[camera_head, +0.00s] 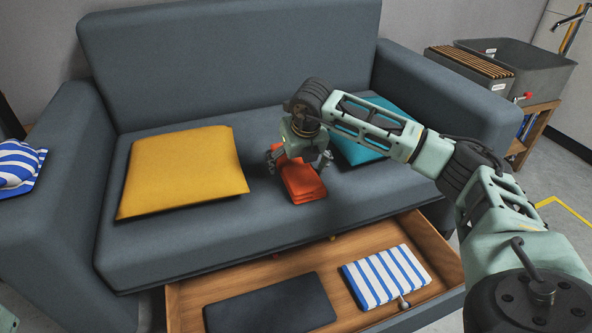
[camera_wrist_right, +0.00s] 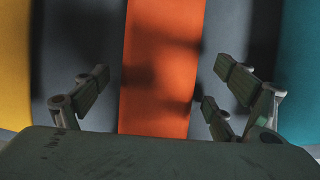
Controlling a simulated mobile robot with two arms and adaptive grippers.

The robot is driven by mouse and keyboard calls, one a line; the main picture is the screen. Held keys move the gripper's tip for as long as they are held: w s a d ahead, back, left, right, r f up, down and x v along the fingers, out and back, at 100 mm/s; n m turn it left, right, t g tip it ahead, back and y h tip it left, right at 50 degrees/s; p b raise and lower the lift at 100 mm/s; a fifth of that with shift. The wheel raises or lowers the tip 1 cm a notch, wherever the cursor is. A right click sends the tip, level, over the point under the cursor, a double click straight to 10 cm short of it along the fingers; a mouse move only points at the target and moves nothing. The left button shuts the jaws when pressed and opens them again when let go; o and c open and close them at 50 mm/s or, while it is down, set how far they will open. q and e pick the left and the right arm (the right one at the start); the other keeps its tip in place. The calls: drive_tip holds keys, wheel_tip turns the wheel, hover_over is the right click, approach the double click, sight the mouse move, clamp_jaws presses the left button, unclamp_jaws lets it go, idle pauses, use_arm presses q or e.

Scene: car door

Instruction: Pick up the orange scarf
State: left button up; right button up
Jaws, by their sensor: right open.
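The folded orange scarf (camera_head: 302,184) lies on the sofa seat between a yellow cushion (camera_head: 180,172) and a teal cushion (camera_head: 361,146). My right gripper (camera_head: 300,160) is over the scarf, with its fingers spread to either side. In the right wrist view the scarf (camera_wrist_right: 160,70) runs as an orange band between the open fingers of the gripper (camera_wrist_right: 158,95). The fingers appear apart from its sides, and nothing is held. The arm hides the scarf's far end in the head view. My left gripper is not in view.
The grey sofa (camera_head: 230,60) has an open wooden drawer (camera_head: 190,297) below its seat, holding a dark folded item (camera_head: 268,305) and a blue-striped cloth (camera_head: 385,277). A striped item (camera_head: 18,163) lies on the left armrest. A grey bin (camera_head: 540,75) stands at right.

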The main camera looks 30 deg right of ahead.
drive_tip(key=c, duration=1.3)
drive_tip(key=shift+c, duration=0.2)
drive_tip(key=shift+r, duration=0.15)
